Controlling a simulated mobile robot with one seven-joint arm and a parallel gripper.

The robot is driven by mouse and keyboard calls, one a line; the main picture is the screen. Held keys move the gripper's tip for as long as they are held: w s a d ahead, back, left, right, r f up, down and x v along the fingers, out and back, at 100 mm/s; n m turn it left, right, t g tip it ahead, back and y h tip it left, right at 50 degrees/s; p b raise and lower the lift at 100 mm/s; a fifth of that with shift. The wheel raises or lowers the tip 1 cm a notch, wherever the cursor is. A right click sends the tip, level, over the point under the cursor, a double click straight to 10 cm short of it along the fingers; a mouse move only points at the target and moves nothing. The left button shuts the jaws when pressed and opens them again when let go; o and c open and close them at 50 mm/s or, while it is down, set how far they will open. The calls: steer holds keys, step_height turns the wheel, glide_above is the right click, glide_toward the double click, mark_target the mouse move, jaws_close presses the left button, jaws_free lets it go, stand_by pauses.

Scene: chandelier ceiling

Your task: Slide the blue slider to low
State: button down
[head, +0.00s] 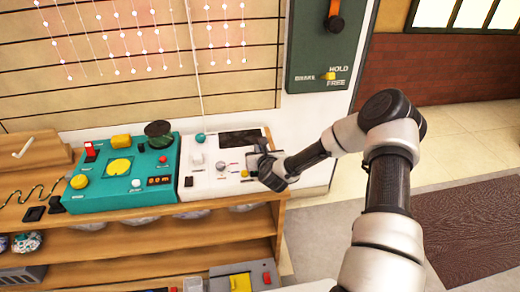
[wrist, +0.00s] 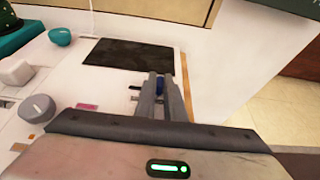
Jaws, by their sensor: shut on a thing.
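The white control panel (head: 196,198) sits on the wooden shelf, at the middle of the head view. My gripper (head: 260,150) reaches over its right part, below the dark screen (head: 238,138). In the wrist view my gripper (wrist: 162,82) is shut on the blue slider (wrist: 160,86), and a little blue shows between the fingers. A dark slot end shows just left of the fingers. The rest of the slider's track and any low or high labels are hidden by my gripper.
A grey knob (wrist: 37,109) and a teal ball (wrist: 60,36) stand left of my gripper. A teal control box (head: 122,195) is beside the panel. A green brake board (head: 322,50) hangs behind. Open floor (head: 450,130) lies to the right.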

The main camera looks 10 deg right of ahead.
mark_target(250, 150)
steer(key=shift+a, duration=0.1)
steer(key=a, duration=0.3)
steer(key=shift+b, duration=0.4)
steer(key=shift+a, duration=0.2)
steer(key=c, duration=1.8)
jaws_free()
steer(key=shift+a, duration=0.1)
steer(key=shift+c, duration=0.2)
steer(key=shift+s+r, duration=0.25)
steer(key=shift+s, duration=0.15)
steer(key=p+v, duration=0.3)
steer(key=v, duration=1.3)
steer(key=shift+s, duration=0.25)
